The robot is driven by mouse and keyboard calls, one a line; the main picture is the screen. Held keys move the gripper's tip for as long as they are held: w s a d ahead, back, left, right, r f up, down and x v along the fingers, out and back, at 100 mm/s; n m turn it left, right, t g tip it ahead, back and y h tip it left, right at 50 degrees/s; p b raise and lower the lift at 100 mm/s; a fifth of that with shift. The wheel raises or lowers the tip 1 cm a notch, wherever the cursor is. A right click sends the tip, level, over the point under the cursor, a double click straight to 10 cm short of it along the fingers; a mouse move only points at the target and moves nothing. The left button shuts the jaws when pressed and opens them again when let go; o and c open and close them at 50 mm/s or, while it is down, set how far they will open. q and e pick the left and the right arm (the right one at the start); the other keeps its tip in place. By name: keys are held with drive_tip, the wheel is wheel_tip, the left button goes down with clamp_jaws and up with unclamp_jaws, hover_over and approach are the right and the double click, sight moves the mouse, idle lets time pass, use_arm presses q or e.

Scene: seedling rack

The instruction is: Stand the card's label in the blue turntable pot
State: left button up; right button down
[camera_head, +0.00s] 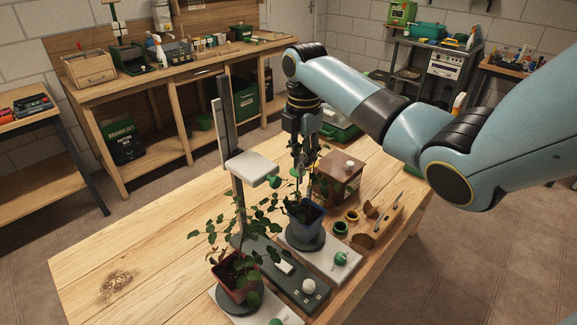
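The blue pot (309,225) holds a leafy plant and stands on a dark round turntable (304,241) over a white base. My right gripper (302,178) points down just above and behind this plant, near its upper leaves. Its fingers are dark and partly behind foliage, so I cannot tell whether they are open or shut, or whether they hold a label. I cannot make out the card or its label for sure. A slotted wooden holder (381,226) to the right carries small thin upright pieces. My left gripper is not in view.
A reddish-brown pot (232,288) with a plant stands at the front left. A dark post with a pale head (252,167) rises beside the plants.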

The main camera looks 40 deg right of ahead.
sight(301, 183)
wheel_tip(301, 183, down, 9)
drive_tip(key=b, duration=1)
drive_tip(key=shift+r, duration=0.2)
drive_tip(key=shift+f+b, duration=0.8)
drive_tip(key=shift+f, duration=1.15)
drive_tip(key=c, duration=1.4)
unclamp_jaws()
drive_tip(key=shift+w, duration=0.1)
